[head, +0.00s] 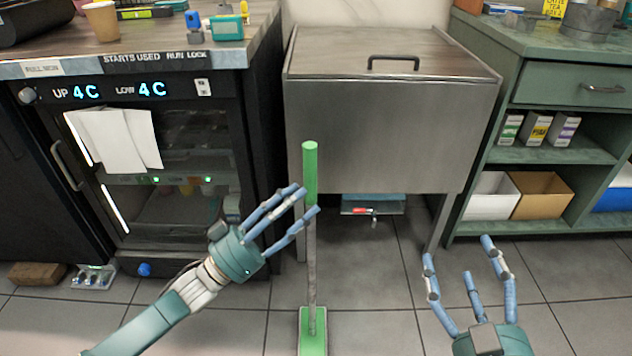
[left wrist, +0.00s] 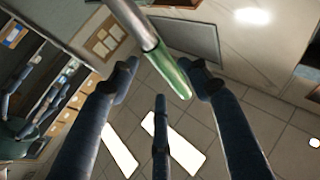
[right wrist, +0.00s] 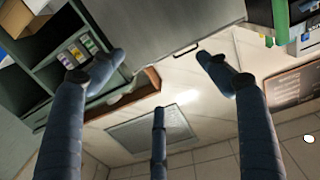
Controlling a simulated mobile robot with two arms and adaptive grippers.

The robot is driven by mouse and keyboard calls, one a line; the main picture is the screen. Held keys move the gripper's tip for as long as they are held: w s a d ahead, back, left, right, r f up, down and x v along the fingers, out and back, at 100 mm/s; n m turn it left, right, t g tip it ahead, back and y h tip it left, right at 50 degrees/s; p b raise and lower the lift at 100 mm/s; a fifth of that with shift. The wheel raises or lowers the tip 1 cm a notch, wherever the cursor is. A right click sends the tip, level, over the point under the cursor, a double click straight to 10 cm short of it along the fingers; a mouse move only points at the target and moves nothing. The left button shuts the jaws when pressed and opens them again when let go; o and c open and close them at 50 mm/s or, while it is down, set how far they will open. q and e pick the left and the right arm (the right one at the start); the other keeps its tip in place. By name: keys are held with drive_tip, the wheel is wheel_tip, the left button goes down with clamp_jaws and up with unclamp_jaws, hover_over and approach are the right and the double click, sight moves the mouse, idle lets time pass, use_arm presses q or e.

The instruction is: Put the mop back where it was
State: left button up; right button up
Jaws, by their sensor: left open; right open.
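The mop (head: 311,240) stands upright on the tiled floor in front of the steel chest. It has a green grip at the top, a grey pole and a green head (head: 313,335) at the bottom. My left gripper (head: 309,200) is open, with its fingers at the pole just below the green grip. In the left wrist view the mop's green grip (left wrist: 172,72) and pole lie between the spread fingers. My right gripper (head: 458,263) is open and empty over the floor at the right. In the right wrist view nothing is between its fingers.
The steel chest (head: 385,130) on legs stands behind the mop, with a small drawer (head: 372,205) beneath. A black fridge (head: 150,170) stands at the left. Green shelving (head: 560,155) stands at the right. A brown block (head: 38,274) lies on the floor by the fridge. The floor between is mostly clear.

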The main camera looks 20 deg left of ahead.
use_arm(q)
drive_tip(key=s+d+f+n+g+y, duration=0.1)
drive_tip(key=s+d+n+y, duration=0.4)
drive_tip(key=y, duration=0.6)
drive_tip(key=shift+s+d+f+g, duration=0.3)
drive_tip(key=shift+s+f, duration=0.55)
drive_tip(key=shift+s, duration=0.35)
use_arm(e)
drive_tip(key=shift+s+d+f+g, duration=0.15)
drive_tip(key=shift+f+g, duration=0.15)
drive_tip(key=shift+f, duration=0.3)
drive_tip(key=shift+d+f+g, duration=0.1)
drive_tip(key=shift+f+g, duration=0.2)
drive_tip(key=shift+f, duration=0.3)
use_arm(q)
drive_tip(key=shift+w+p, duration=0.1)
drive_tip(key=shift+p, duration=0.35)
